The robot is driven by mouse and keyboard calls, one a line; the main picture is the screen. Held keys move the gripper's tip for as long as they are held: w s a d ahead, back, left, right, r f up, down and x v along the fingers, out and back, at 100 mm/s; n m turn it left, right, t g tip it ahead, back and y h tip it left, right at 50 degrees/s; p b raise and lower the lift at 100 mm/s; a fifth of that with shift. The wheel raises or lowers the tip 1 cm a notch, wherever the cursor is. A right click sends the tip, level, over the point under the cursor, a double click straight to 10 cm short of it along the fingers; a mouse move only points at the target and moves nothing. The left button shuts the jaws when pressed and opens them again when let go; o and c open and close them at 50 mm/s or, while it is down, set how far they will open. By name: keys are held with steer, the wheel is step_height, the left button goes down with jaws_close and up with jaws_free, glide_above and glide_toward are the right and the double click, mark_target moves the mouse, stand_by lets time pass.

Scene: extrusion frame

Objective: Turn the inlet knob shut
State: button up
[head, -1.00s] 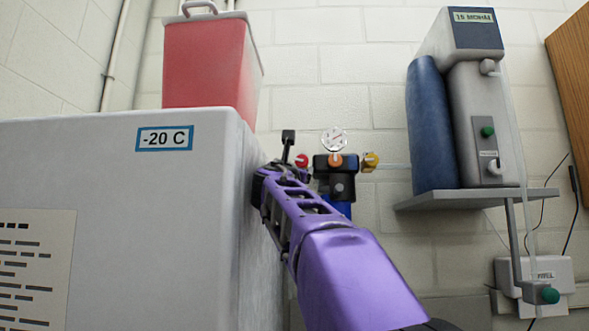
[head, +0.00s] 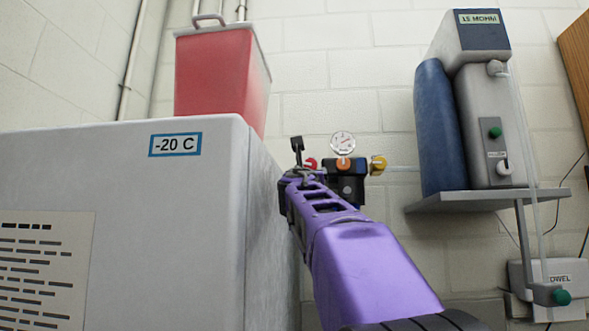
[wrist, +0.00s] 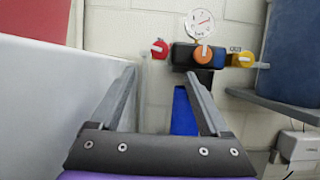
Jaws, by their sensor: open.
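A dark valve block (head: 345,182) is at the wall, with a red knob (head: 311,163) on its left, an orange knob (head: 343,164) in front and a yellow knob (head: 378,165) on its right. A round dial gauge (head: 342,143) sits on top. The wrist view shows the red knob (wrist: 159,49), orange knob (wrist: 203,54) and yellow knob (wrist: 243,60) clearly; I cannot read which is the inlet. My gripper (wrist: 160,74) is open and empty, its fingers pointing toward the block. The red knob appears between the fingertips, beyond them, with no contact visible.
A white -20 C freezer (head: 120,200) stands close on the left, beside my gripper, with a red bin (head: 215,75) on top. On the right, a wall shelf (head: 485,200) holds a blue cylinder (head: 437,130) and a grey purifier unit (head: 490,120).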

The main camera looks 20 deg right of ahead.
mark_target(311, 164)
steer(key=p+x, duration=0.3)
steer(key=x, duration=0.1)
steer(key=p+x, duration=0.3)
steer(key=x, duration=0.1)
steer(key=p+x, duration=0.3)
steer(key=x, duration=0.1)
steer(key=shift+s+a+r, duration=0.1)
steer(key=shift+a+r, duration=0.05)
steer(key=shift+r, duration=0.15)
steer(key=shift+p+x, duration=0.75)
steer(key=shift+x, duration=0.1)
steer(key=shift+f, duration=0.2)
jaws_close()
steer(key=shift+r+m+g+h, duration=0.1)
steer(key=shift+m+g+h, duration=0.3)
steer(key=shift+m, duration=0.7)
steer(key=shift+m+g+h, duration=0.1)
steer(key=shift+m+h, duration=0.5)
steer(key=shift+m, duration=0.5)
jaws_free()
